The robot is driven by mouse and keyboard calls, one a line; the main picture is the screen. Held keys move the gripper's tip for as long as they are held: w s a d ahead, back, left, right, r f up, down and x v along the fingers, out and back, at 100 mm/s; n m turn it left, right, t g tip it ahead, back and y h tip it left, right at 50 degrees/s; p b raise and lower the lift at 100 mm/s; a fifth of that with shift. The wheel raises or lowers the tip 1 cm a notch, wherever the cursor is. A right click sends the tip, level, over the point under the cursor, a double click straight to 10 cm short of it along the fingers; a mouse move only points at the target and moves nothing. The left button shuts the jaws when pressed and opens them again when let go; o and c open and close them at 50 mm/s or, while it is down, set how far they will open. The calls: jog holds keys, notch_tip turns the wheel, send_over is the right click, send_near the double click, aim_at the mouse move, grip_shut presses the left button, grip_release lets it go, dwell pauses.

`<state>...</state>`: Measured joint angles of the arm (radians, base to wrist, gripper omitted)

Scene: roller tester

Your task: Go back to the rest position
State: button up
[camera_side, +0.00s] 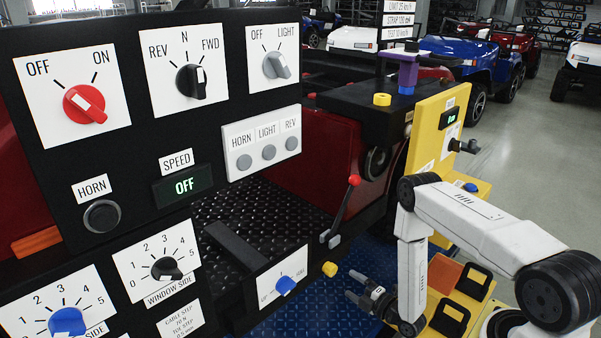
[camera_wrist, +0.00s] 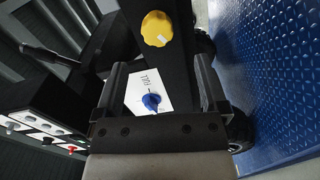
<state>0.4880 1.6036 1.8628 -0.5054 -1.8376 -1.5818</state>
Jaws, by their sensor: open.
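My gripper (camera_side: 356,287) is at the lower middle of the side view, low over the blue checkered floor plate and to the right of the black control panel. Its fingers point left, towards the small dial plate. In the wrist view my gripper (camera_wrist: 162,80) is open, with nothing between its fingers. Beyond the fingers, a blue knob (camera_wrist: 151,101) sits on a white plate, with a yellow knob (camera_wrist: 158,29) above it. The same blue knob (camera_side: 286,285) and yellow knob (camera_side: 330,269) show to the left of my gripper in the side view.
The black control panel (camera_side: 140,150) fills the left. A red-tipped lever (camera_side: 354,181) rises above the gripper. A yellow stand (camera_side: 425,135) with a small display is at the right. Black-handled blocks (camera_side: 450,318) lie right of the gripper. The blue plate (camera_side: 330,310) has free room.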

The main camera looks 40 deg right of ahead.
jog(key=a+r+m+g, duration=0.3)
jog(key=r+m+g, duration=0.1)
jog(key=r+g, duration=0.25)
jog(key=a+r+m+g, duration=0.4)
jog(key=r+g, duration=0.2)
jog(key=r, duration=0.1)
jog(key=s+a+r+m+g, duration=0.2)
jog(key=s+a+r+m, duration=0.2)
jog(key=s+r+m, duration=0.4)
notch_tip(320, 180, up, 4)
jog(key=shift+s+f+g, duration=0.2)
jog(key=shift+s+g, duration=0.15)
jog(key=shift+s, duration=0.75)
